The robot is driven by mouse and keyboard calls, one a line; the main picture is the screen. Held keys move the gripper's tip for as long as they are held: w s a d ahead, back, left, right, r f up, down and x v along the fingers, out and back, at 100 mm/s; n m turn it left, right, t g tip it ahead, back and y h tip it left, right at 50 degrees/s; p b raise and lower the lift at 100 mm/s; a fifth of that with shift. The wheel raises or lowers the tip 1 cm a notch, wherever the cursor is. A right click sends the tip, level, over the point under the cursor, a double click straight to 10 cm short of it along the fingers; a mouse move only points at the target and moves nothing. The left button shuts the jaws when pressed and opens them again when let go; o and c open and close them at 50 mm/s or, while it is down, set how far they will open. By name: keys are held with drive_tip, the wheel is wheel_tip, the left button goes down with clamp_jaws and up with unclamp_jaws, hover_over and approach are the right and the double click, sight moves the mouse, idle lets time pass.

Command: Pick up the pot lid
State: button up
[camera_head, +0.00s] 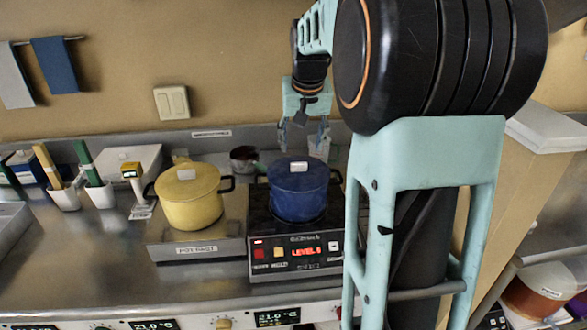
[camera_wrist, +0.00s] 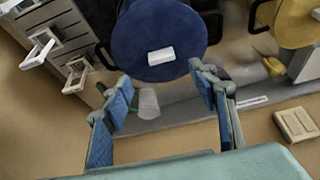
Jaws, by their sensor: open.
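A blue lid (camera_head: 298,170) with a pale block-shaped handle (camera_head: 299,167) covers a blue pot (camera_head: 298,202) on the hot plate. A yellow lid (camera_head: 188,180), also with a pale handle, covers a yellow pot (camera_head: 192,211) to its left. My gripper (camera_head: 303,138) is open and empty, pointing down above and behind the blue pot. In the wrist view the blue lid (camera_wrist: 150,28) and its handle (camera_wrist: 161,56) lie beyond my open fingertips (camera_wrist: 161,80), apart from them. The yellow pot (camera_wrist: 292,22) shows at the top right there.
The hot plate (camera_head: 302,252) shows red "LEVEL 5" lettering. A translucent cup (camera_head: 319,147) and a small dark pot (camera_head: 243,158) stand behind, near the wall. White cups (camera_head: 66,198) with tools stand at left. The front counter strip at left is clear.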

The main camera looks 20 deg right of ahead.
sight(299, 164)
drive_tip(key=p+x, duration=0.1)
drive_tip(key=x, duration=0.8)
drive_tip(key=shift+w+a+f, duration=0.1)
drive_tip(key=shift+a, duration=0.05)
drive_tip(key=shift+c, duration=0.6)
drive_tip(key=c, duration=1.2)
